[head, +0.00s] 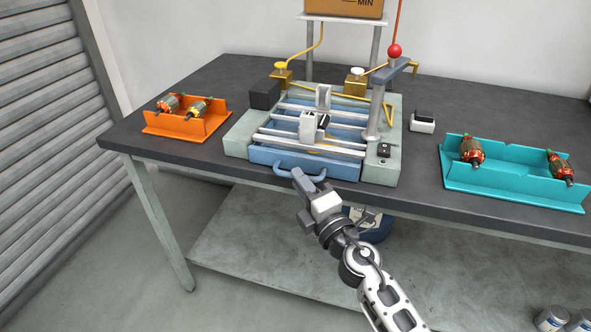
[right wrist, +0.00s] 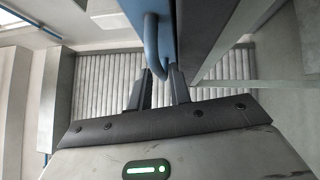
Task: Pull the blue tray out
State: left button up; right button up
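The blue tray (head: 262,156) sits in the grey winding machine (head: 377,172) on the table, its front face toward me and about flush with the machine's front edge. Its curved blue handle (head: 283,175) sticks out from that face. My right gripper (head: 298,175) is at the handle, coming from the front right. In the right wrist view the handle (right wrist: 152,45) comes down to the two dark fingertips (right wrist: 159,74), its end between or just above them. The narrow gap does not show whether the fingers press on it. My left gripper is not in view.
An orange holder (head: 185,125) with two copper-wound armatures stands left of the machine. A turquoise holder (head: 512,168) with two more stands right. A small black-and-white block (head: 422,122) lies between. Free floor lies before the table (head: 140,146).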

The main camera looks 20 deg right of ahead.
jog(key=shift+x, duration=1.35)
grip_shut()
jog(key=shift+f, duration=0.1)
